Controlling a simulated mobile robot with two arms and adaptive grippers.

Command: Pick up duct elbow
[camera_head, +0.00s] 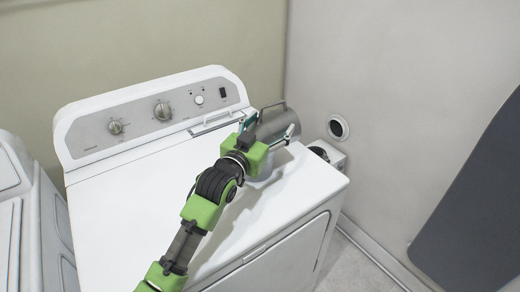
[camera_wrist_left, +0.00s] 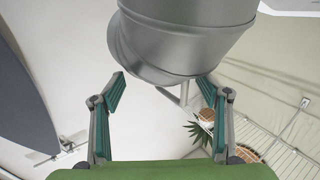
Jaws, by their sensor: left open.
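The duct elbow (camera_head: 271,119) is a grey metal bent pipe on the right part of the white dryer top, partly hidden behind my left gripper. In the left wrist view the elbow (camera_wrist_left: 180,45) fills the upper middle. My left gripper (camera_head: 272,127) is over the dryer top at the elbow. In the left wrist view its two teal-padded fingers (camera_wrist_left: 163,92) are spread wide, one on each side below the elbow, with nothing held between them. I cannot tell whether a finger touches the elbow. My right gripper is not in view.
The white dryer (camera_head: 130,200) has a raised control panel (camera_head: 160,112) at its back. A round wall vent opening (camera_head: 338,127) is right of the dryer. Another white machine (camera_head: 20,220) stands at left. A dark grey panel (camera_head: 480,210) is at right. The dryer top's left part is clear.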

